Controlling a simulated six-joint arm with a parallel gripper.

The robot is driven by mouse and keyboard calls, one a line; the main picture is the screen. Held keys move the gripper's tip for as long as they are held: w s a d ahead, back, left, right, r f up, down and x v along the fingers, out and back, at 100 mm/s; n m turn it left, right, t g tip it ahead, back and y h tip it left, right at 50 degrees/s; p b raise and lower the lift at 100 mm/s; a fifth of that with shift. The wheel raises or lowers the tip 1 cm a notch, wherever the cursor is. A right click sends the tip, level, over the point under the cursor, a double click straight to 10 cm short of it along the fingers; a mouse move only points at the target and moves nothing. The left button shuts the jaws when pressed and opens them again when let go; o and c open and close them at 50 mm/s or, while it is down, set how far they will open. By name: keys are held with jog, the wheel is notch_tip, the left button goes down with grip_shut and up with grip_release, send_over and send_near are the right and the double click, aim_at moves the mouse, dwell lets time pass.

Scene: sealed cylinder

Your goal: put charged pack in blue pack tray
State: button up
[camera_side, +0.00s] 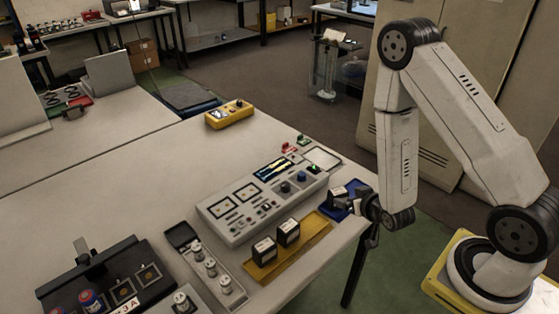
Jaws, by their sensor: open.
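The blue pack tray (354,186) lies at the table's right edge, partly hidden by my gripper. A dark pack with a pale face (337,196) is at the left part of this tray, right at the gripper's fingers; I cannot tell whether it rests on the tray floor. My gripper (347,200) is open, at the tray and beside that pack. Two similar dark packs, a left one (263,250) and a right one (288,232), stand upright in the yellow tray (275,261). No mark telling which pack is charged is legible.
A grey panel (240,231) with screens, knobs and a green light stands left of the blue tray. A tray of metal cylinders (210,267) and a black fixture (145,293) are at front left. A yellow device (230,114) lies farther back. The table's left middle is clear.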

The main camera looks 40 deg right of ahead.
jog(key=s+a+r+n+g+y, duration=0.4)
jog(key=a+r+g, duration=0.4)
jog(key=r, duration=0.5)
jog(key=shift+s+a, duration=0.45)
jog(key=shift+a, duration=0.2)
